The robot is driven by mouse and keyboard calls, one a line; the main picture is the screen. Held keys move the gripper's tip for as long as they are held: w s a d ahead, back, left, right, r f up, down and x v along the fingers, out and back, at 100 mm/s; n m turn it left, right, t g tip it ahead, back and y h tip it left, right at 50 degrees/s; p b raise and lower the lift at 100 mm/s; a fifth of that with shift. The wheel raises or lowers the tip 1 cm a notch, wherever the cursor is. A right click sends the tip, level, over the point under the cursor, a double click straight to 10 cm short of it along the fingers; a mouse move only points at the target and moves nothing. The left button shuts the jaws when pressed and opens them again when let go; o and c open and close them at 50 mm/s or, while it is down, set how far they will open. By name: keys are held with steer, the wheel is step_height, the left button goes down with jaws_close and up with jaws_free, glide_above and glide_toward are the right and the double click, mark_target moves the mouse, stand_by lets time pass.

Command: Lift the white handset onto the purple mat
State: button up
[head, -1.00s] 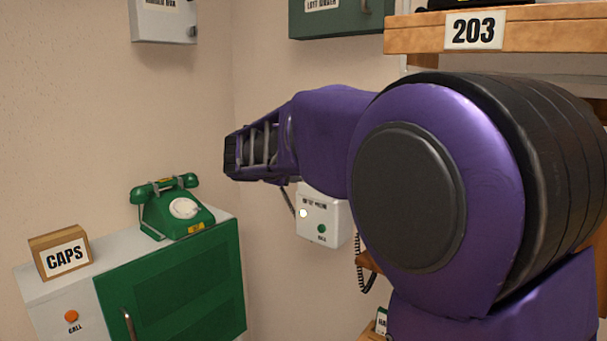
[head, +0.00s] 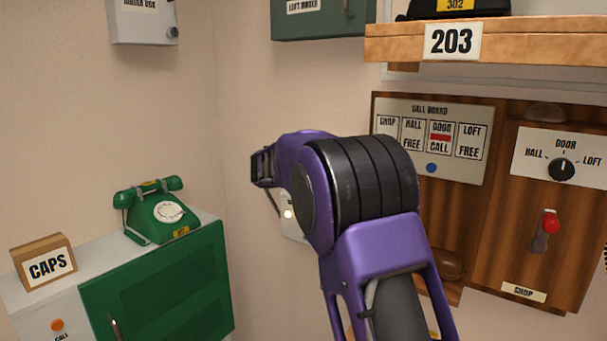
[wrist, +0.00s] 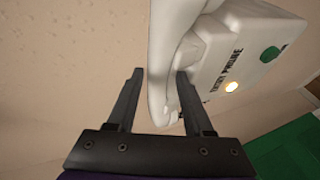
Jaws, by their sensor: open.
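The white handset (wrist: 160,70) hangs on the side of the white wall phone (wrist: 245,45) in the wrist view. My gripper (wrist: 160,76) is open, with one finger on each side of the handset. Whether either finger touches it I cannot tell. In the head view my gripper (head: 260,167) is small and seen from behind, and my arm covers most of the white wall phone (head: 290,212). The handset cannot be made out there. The purple mat is not visible in either view.
A green dial phone (head: 160,210) and a CAPS box (head: 45,262) stand on the cabinet (head: 165,290) at left. A wooden call board (head: 475,215) with a dial and red switch is at right, below a shelf (head: 560,40) marked 203.

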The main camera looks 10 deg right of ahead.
steer(key=shift+w+d+f, duration=0.15)
steer(key=shift+w+d, duration=0.05)
steer(key=shift+w, duration=0.15)
